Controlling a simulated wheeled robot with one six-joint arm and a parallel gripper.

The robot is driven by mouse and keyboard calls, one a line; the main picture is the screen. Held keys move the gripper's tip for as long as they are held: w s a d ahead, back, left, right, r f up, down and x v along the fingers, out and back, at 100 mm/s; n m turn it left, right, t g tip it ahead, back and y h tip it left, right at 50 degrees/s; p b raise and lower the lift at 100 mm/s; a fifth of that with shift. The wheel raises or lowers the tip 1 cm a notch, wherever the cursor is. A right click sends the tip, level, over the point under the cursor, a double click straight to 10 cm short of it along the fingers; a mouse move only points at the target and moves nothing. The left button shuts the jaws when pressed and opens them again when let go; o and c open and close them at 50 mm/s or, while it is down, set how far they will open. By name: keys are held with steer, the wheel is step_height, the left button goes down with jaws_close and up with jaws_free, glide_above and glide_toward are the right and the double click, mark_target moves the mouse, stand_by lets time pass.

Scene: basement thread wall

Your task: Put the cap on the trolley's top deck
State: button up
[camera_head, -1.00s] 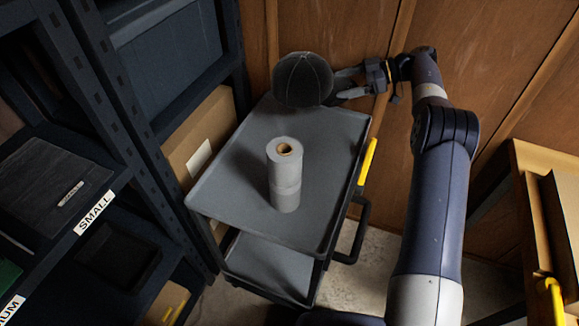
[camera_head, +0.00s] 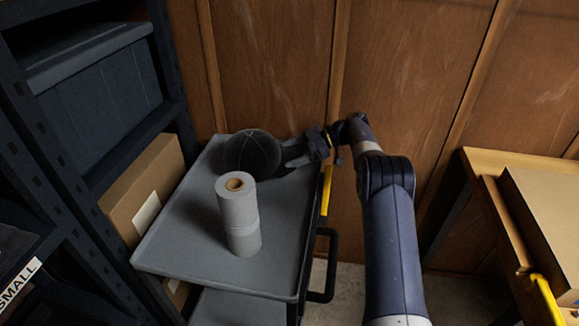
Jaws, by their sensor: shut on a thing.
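The cap (camera_head: 250,154) is dark grey and rounded, with lighter seam lines. It is over the far end of the trolley's grey top deck (camera_head: 185,250). My gripper (camera_head: 290,155) reaches in from the right and is shut on the cap's right side. The cap's underside is hidden, so I cannot tell whether it touches the deck. The trolley has a raised rim, a lower deck and a dark handle at the right.
A grey roll (camera_head: 239,215) stands upright mid-deck, nearer than the cap. Dark shelving and a cardboard box (camera_head: 147,185) flank the trolley's left. A wooden panel wall (camera_head: 270,70) is behind. A wooden bench (camera_head: 490,200) with a cardboard box stands right.

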mark_target(292, 169)
steer(key=shift+f, duration=2.1)
steer(key=o, duration=0.9)
steer(key=shift+o, duration=0.2)
steer(key=p+v, duration=0.5)
steer(key=v, duration=0.7)
